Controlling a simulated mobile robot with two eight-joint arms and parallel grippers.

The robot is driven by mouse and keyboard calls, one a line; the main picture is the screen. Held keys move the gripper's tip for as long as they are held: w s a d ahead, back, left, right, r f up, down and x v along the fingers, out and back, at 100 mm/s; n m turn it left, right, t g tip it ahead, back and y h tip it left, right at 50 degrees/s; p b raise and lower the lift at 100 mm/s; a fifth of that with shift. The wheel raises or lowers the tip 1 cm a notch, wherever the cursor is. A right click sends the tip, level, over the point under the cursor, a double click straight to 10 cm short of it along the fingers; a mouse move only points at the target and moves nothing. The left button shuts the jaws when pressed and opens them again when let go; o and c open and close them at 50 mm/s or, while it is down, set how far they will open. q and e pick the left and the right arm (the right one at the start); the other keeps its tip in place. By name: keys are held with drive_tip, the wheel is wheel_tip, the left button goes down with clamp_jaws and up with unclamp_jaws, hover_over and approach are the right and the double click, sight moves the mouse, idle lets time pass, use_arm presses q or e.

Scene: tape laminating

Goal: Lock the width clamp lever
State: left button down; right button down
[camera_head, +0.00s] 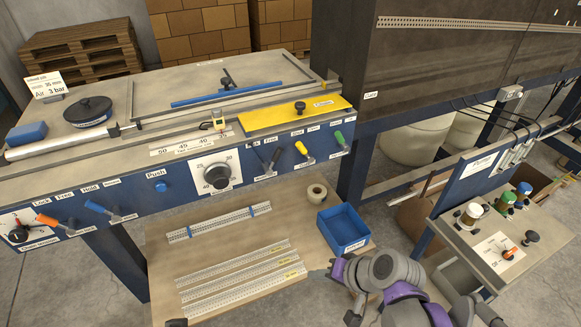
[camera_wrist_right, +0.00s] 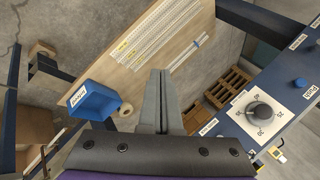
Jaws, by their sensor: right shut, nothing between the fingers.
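The blue front panel (camera_head: 160,186) of the machine carries several levers. A dark lever (camera_head: 271,161) sits right of the round width dial (camera_head: 215,175), below small labels that seem to read lock and free. A yellow lever (camera_head: 305,153) and a green lever (camera_head: 341,140) stand further right. An orange lever (camera_head: 52,221) and a blue lever (camera_head: 104,211) are at the left. I cannot read which label says width clamp. My right gripper (camera_head: 319,274) is shut and empty, low in front of the bench, apart from the levers. Its closed fingers show in the wrist view (camera_wrist_right: 162,90).
A blue bin (camera_head: 343,229), a tape roll (camera_head: 317,193) and perforated strips (camera_head: 238,276) lie on the wooden shelf (camera_head: 160,262) below the panel. A side table (camera_head: 520,262) with jars stands at the right. Open space lies between my right gripper and the panel, above the shelf.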

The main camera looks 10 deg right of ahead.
drive_tip(key=w+a+r+m+t+y+b, duration=0.1)
drive_tip(key=w+r+m+y, duration=0.15)
drive_tip(key=w, duration=0.35)
drive_tip(key=w+r+m+t+y+b, duration=0.1)
drive_tip(key=w+m+t+y, duration=0.15)
drive_tip(key=w, duration=0.25)
drive_tip(key=w+d+r+m+t+y+b, duration=0.2)
drive_tip(key=w+d+r+m+t+y, duration=0.1)
drive_tip(key=w+d, duration=0.5)
drive_tip(key=shift+w+d+r+m+t+y, duration=0.25)
drive_tip(key=shift+m+t+y, duration=0.35)
drive_tip(key=shift+t+y, duration=0.5)
drive_tip(key=s+a+r+p+x, duration=0.1)
drive_tip(key=s+x, duration=0.1)
drive_tip(key=x, duration=1.1)
drive_tip(key=shift+a+p, duration=0.2)
drive_tip(key=shift+p, duration=0.2)
